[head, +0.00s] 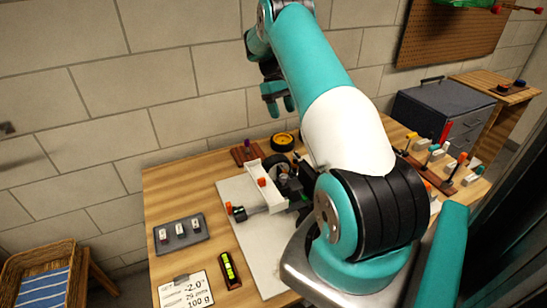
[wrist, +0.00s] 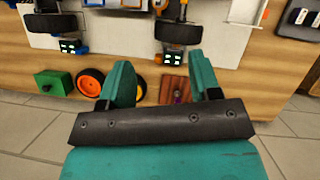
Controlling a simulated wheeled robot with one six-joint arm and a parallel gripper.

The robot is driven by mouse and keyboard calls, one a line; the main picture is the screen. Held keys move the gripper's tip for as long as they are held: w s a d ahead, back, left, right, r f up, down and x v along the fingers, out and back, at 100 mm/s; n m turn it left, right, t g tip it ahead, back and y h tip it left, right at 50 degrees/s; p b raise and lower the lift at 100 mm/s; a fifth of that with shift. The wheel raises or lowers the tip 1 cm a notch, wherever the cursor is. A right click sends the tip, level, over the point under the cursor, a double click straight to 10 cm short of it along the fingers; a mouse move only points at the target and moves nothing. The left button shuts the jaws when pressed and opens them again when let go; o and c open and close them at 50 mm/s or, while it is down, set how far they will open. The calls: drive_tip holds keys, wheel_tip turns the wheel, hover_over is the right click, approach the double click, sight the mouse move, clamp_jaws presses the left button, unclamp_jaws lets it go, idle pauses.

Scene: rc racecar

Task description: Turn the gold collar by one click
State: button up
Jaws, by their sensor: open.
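The racecar (head: 290,185) stands on a pale board on the bench, partly hidden behind my arm in the head view. It has a white wing (head: 265,185) with orange end pieces. Two dark wheels of it show in the wrist view, one of them at the upper left (wrist: 52,22). I cannot make out the gold collar in either view. My gripper (head: 279,103) is open and empty, raised in front of the wall and well apart from the car. In the wrist view its teal fingers (wrist: 163,80) stand wide apart, with nothing between them.
A loose wheel with a yellow-orange rim (head: 283,140) and a red-brown block (head: 245,152) lie at the bench's back edge. A grey tray (head: 181,234), a note card (head: 187,291) and a green-marked level (head: 229,268) lie at left. Tools stand in a rack (head: 430,175) at right.

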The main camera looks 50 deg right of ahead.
sight(296, 157)
drive_tip(key=p+x, duration=0.3)
drive_tip(key=x, duration=1.4)
drive_tip(key=shift+s+f+p, duration=0.2)
drive_tip(key=shift+p, duration=0.1)
drive_tip(key=c, duration=0.9)
drive_tip(key=m+b, duration=0.1)
drive_tip(key=b, duration=0.1)
drive_tip(key=m+y+b, duration=0.1)
drive_tip(key=m+b, duration=0.1)
drive_tip(key=shift+d+f+m, duration=0.1)
drive_tip(key=shift+f+m, duration=0.1)
drive_tip(key=shift+m, duration=0.1)
drive_tip(key=shift+s+d+r+m+t+y+b, duration=0.15)
drive_tip(key=shift+m+t+y+b, duration=0.5)
drive_tip(key=shift+m, duration=0.8)
drive_tip(key=shift+a+r+m+t+y+b, duration=0.1)
drive_tip(key=shift+m+t+y+b, duration=0.2)
drive_tip(key=shift+m+b, duration=0.85)
drive_tip(key=shift+m+p, duration=0.3)
drive_tip(key=shift+m, duration=0.1)
